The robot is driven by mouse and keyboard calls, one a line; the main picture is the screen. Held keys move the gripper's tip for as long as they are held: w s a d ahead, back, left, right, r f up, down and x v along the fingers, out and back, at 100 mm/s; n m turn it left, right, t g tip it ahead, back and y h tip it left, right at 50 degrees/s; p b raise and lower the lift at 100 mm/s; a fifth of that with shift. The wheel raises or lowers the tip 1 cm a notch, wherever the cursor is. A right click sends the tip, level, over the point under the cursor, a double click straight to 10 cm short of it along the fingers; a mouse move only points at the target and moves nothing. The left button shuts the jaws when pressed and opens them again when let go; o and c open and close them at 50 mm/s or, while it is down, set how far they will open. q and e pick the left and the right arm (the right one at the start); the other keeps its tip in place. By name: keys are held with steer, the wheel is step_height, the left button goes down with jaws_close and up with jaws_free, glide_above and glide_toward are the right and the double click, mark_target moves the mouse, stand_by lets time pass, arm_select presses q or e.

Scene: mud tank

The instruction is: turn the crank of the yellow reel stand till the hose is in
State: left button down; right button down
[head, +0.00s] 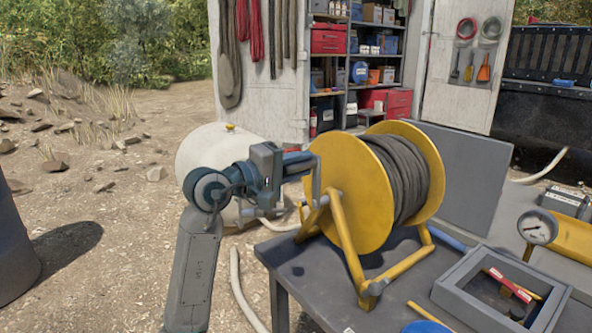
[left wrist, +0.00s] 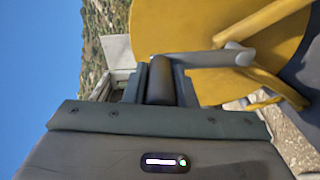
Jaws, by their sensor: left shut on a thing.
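The yellow reel stand (head: 352,255) stands on the grey table, its two yellow discs upright. Dark grey hose (head: 408,180) is wound thickly between the discs; I cannot make out its loose end. The grey crank (head: 317,180) is on the reel's left side and its arm points up from the hub. My left gripper (head: 298,165) comes from the left and is shut on the crank's handle. In the left wrist view the dark handle (left wrist: 160,80) lies between the two fingers, with the crank arm (left wrist: 205,58) running right to the hub. My right gripper is out of view.
The grey table (head: 300,262) also bears a grey tray (head: 455,290) with small tools and a gauge (head: 538,227) at right. A pale tank (head: 205,150) stands behind my left arm. A pale hose (head: 242,292) lies on the ground left of the table. Open shelves are behind.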

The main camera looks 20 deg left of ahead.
arm_select(q)
steer(key=shift+s+d, duration=0.15)
steer(key=shift+d, duration=0.05)
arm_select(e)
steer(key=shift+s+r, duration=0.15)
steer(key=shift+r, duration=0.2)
arm_select(q)
steer(key=c, duration=1.2)
jaws_free()
steer(key=shift+s+a, duration=0.25)
steer(key=shift+a, duration=0.05)
steer(key=b+v, duration=0.1)
steer(key=v, duration=0.6)
steer(key=shift+s+a+f+b, duration=0.15)
steer(key=shift+s+b, duration=0.1)
steer(key=shift+b, duration=0.05)
steer(key=shift+v, duration=1.2)
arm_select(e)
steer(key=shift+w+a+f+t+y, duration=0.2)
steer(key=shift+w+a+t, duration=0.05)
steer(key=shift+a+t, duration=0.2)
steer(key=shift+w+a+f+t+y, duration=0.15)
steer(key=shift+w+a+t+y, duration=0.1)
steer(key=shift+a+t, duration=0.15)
